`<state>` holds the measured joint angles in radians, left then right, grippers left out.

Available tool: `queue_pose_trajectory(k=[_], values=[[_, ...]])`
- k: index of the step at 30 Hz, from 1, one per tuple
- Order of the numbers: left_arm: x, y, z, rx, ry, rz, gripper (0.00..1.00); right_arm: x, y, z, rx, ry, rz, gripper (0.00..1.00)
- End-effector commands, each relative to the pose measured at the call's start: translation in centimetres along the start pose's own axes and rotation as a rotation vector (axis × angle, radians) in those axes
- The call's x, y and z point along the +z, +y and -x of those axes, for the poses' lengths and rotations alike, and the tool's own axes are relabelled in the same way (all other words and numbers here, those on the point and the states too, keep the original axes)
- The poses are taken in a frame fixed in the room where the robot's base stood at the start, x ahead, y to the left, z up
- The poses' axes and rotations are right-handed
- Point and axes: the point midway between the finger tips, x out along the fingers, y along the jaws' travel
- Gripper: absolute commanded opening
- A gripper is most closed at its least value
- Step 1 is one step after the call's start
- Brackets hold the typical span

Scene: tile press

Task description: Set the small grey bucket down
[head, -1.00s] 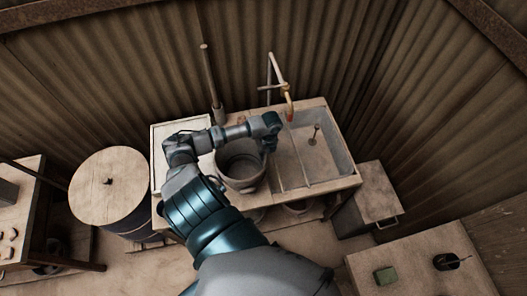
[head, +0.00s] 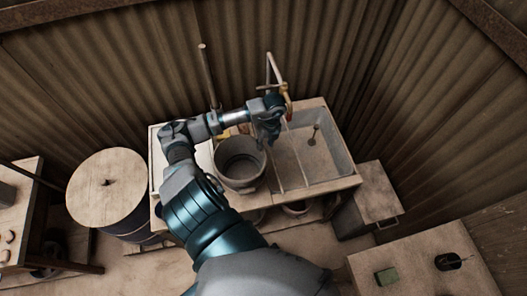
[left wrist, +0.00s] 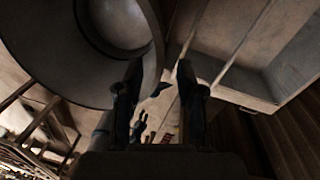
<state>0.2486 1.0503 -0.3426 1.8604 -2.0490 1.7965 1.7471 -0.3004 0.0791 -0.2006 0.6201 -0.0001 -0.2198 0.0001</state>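A grey bucket (head: 239,184) stands upright on the wooden sink stand, left of the basin, with its open top facing up. It looks empty. My left gripper (head: 268,134) is above its right rim, with fingers pointing down. In the left wrist view the bucket (left wrist: 60,75) fills the upper left. The fingers of my left gripper (left wrist: 160,85) are apart there, with a visible gap between them. One finger overlaps the bucket's edge; I cannot tell whether it touches. My right gripper is not in view.
The basin (head: 337,171) with bars across it lies right of the bucket. A tap pipe (head: 270,70) rises behind. A lidded drum (head: 106,187) stands at left, a low box (head: 377,192) at right. A table (head: 420,270) holding a green block (head: 386,276) is front right.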

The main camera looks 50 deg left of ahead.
Motion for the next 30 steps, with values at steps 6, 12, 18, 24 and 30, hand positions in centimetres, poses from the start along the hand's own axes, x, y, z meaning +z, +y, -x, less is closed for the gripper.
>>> queue_pose_trajectory(k=[6,12,18,24,30], values=[[0.0,0.0,3.1,0.0,-0.001,0.0,0.38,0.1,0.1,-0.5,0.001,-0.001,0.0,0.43],[0.0,0.0,3.7,0.001,0.0,0.0,0.38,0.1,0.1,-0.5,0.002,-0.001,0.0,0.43],[0.0,0.0,3.7,0.001,0.0,0.0,0.38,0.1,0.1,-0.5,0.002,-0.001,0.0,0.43],[0.0,0.0,3.6,0.001,0.0,0.0,0.38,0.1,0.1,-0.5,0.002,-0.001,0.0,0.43],[-2.3,-1.1,2.9,-0.052,0.07,-0.062,0.38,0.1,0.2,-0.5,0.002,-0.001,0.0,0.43]])
